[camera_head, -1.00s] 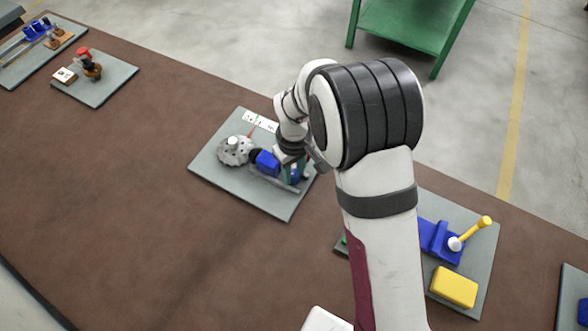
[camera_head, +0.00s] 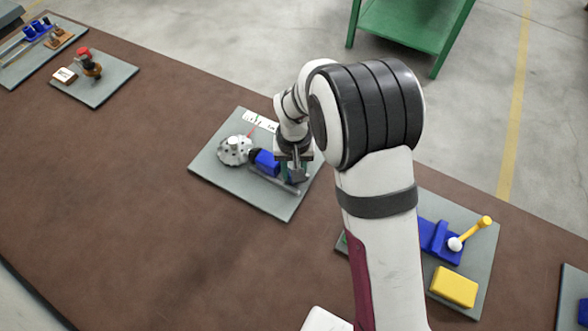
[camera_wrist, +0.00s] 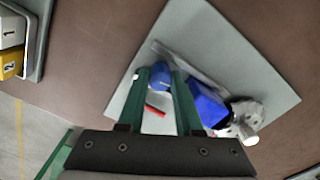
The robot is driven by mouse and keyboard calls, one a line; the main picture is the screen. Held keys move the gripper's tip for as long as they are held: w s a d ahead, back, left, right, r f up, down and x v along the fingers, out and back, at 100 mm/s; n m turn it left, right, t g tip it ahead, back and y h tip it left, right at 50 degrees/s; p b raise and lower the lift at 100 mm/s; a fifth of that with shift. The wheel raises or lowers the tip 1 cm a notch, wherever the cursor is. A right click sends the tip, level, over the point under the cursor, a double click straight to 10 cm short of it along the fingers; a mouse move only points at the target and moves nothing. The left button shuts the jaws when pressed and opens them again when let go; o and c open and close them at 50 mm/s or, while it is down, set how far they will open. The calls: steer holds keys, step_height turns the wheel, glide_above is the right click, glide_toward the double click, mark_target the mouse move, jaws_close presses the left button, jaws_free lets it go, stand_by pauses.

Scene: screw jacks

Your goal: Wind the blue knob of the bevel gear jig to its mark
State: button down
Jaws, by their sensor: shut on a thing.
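The bevel gear jig stands on a grey plate (camera_head: 280,208) in the middle of the table. It has a grey toothed gear (camera_head: 235,150) at left, a blue block (camera_head: 265,162), and a blue knob at the right end. My gripper (camera_head: 294,174) is at that end and largely covers the knob. In the wrist view, the blue knob (camera_wrist: 159,78) sits between the green fingers of my gripper (camera_wrist: 161,72), which is shut on it. The blue block (camera_wrist: 207,103) and gear (camera_wrist: 247,112) show to its right. A red pointer (camera_wrist: 155,111) shows between the fingers, by a white card (camera_head: 261,121).
A plate with a blue fixture (camera_head: 438,240), a yellow-handled lever (camera_head: 472,231) and a yellow block (camera_head: 454,287) lies to the right, partly behind my arm. A plate with a red-topped device (camera_head: 86,62) is at far left. The brown tabletop (camera_head: 130,190) is clear left of the jig.

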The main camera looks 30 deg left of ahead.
steer(key=m, duration=1.3)
steer(key=shift+m, duration=0.3)
stand_by(0.5)
steer(key=c, duration=0.6)
jaws_free()
step_height(320, 180, up, 16)
steer(key=shift+f, duration=0.1)
